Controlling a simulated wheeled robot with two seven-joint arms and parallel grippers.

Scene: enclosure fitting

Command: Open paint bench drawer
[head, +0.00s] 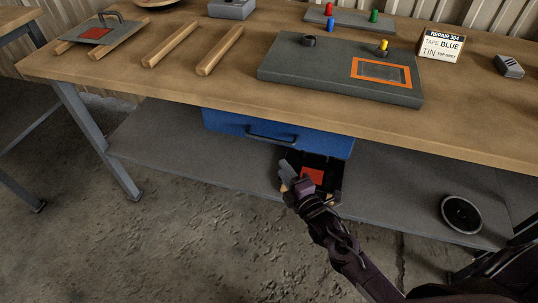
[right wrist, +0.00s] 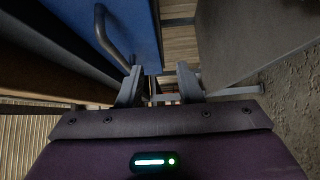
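The paint bench drawer has a blue front (head: 228,125) under the wooden bench top and appears shut. Its dark bar handle (head: 270,138) runs along the front. In the right wrist view, the blue front (right wrist: 135,22) and the handle (right wrist: 112,42) show at the upper left, beyond the fingers. My right gripper (head: 293,178) is below and in front of the drawer's right half, apart from the handle. In the right wrist view, its two fingers (right wrist: 159,88) are spread with nothing held between them. My left gripper is not in view.
The wooden bench top (head: 150,85) overhangs the drawer. A grey lower shelf (head: 180,150) lies beneath, with a round dark dish (head: 461,214) at right. A dark piece with a red square (head: 313,176) shows beside my right gripper. The floor at front left is clear.

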